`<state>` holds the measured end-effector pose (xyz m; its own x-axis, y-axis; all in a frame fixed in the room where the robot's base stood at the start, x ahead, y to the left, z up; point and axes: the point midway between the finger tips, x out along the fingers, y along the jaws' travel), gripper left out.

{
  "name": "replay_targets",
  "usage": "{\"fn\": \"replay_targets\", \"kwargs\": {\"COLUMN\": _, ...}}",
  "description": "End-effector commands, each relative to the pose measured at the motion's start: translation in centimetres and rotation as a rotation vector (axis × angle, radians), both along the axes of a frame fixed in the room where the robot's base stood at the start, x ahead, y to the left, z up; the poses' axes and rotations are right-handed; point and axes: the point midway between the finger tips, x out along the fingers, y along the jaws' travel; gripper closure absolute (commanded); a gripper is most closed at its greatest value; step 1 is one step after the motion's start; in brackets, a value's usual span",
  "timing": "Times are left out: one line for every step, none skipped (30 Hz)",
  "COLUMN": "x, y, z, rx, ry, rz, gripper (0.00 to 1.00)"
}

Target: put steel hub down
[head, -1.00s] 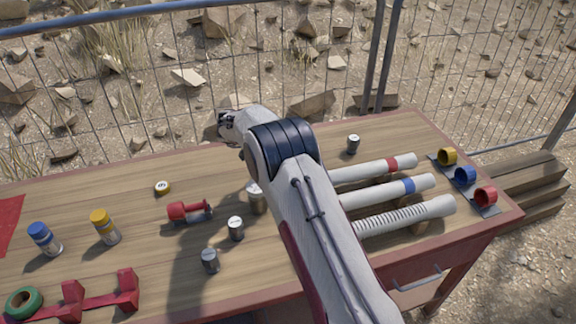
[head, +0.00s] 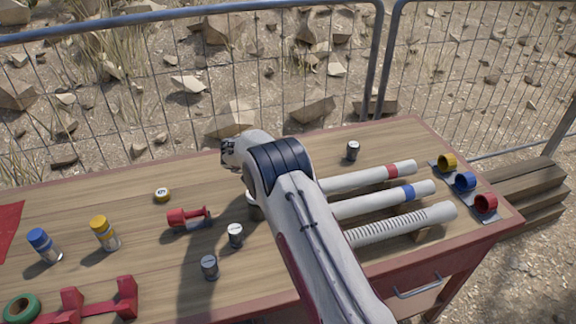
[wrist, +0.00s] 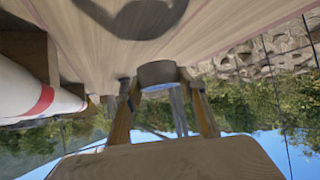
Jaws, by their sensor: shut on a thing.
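The steel hub (wrist: 158,72) is a short grey metal cylinder at the middle of the wrist view, held between the two fingers of my gripper (wrist: 162,88). My gripper is shut on it. In this view the wooden tabletop (wrist: 225,20) lies at the top, with a dark shadow on it beyond the hub. I cannot tell whether the hub touches the table. In the head view my arm hides my gripper.
Small grey cans (head: 235,235) and a red clamp-like tool (head: 185,219) stand left of my arm. White pipes (head: 385,203) lie to the right, and a red-banded one (wrist: 30,95) is close at left in the wrist view.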

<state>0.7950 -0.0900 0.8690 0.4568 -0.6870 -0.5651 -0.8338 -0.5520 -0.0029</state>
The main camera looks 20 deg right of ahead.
Motion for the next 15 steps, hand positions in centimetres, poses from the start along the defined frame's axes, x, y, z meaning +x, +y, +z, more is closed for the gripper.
{"fn": "replay_targets", "kwargs": {"x": 0.0, "y": 0.0, "z": 0.1, "rx": -0.001, "ry": -0.002, "rz": 0.0, "gripper": 0.98}}
{"fn": "replay_targets", "kwargs": {"x": 0.0, "y": 0.0, "z": 0.0, "rx": -0.001, "ry": -0.001, "rz": 0.001, "gripper": 0.98}}
{"fn": "replay_targets", "kwargs": {"x": 0.0, "y": 0.0, "z": -0.1, "rx": -0.001, "ry": -0.001, "rz": 0.0, "gripper": 0.98}}
{"fn": "replay_targets", "kwargs": {"x": 0.0, "y": 0.0, "z": -0.3, "rx": -0.001, "ry": 0.0, "rz": 0.001, "gripper": 0.98}}
{"fn": "replay_targets", "kwargs": {"x": 0.0, "y": 0.0, "z": -0.5, "rx": -0.001, "ry": 0.0, "rz": 0.001, "gripper": 0.98}}
{"fn": "replay_targets", "kwargs": {"x": 0.0, "y": 0.0, "z": -0.9, "rx": -0.002, "ry": 0.001, "rz": 0.001, "gripper": 0.98}}
{"fn": "replay_targets", "kwargs": {"x": 0.0, "y": 0.0, "z": -1.2, "rx": -0.002, "ry": 0.002, "rz": 0.002, "gripper": 0.98}}
{"fn": "replay_targets", "kwargs": {"x": 0.0, "y": 0.0, "z": -1.5, "rx": -0.002, "ry": 0.001, "rz": 0.001, "gripper": 0.98}}
{"fn": "replay_targets", "kwargs": {"x": 0.0, "y": 0.0, "z": -1.9, "rx": -0.001, "ry": 0.0, "rz": 0.001, "gripper": 0.98}}
{"fn": "replay_targets", "kwargs": {"x": 0.0, "y": 0.0, "z": -2.2, "rx": -0.001, "ry": 0.0, "rz": 0.001, "gripper": 0.98}}
{"fn": "replay_targets", "kwargs": {"x": 0.0, "y": 0.0, "z": -2.6, "rx": -0.001, "ry": 0.0, "rz": 0.001, "gripper": 0.98}}
{"fn": "replay_targets", "kwargs": {"x": 0.0, "y": 0.0, "z": -2.9, "rx": -0.002, "ry": 0.001, "rz": 0.0, "gripper": 0.98}}
{"fn": "replay_targets", "kwargs": {"x": 0.0, "y": 0.0, "z": -3.2, "rx": -0.001, "ry": 0.0, "rz": 0.001, "gripper": 0.98}}
{"fn": "replay_targets", "kwargs": {"x": 0.0, "y": 0.0, "z": -3.3, "rx": -0.001, "ry": 0.0, "rz": 0.001, "gripper": 0.98}}
{"fn": "replay_targets", "kwargs": {"x": 0.0, "y": 0.0, "z": -3.5, "rx": -0.001, "ry": -0.001, "rz": 0.0, "gripper": 0.98}}
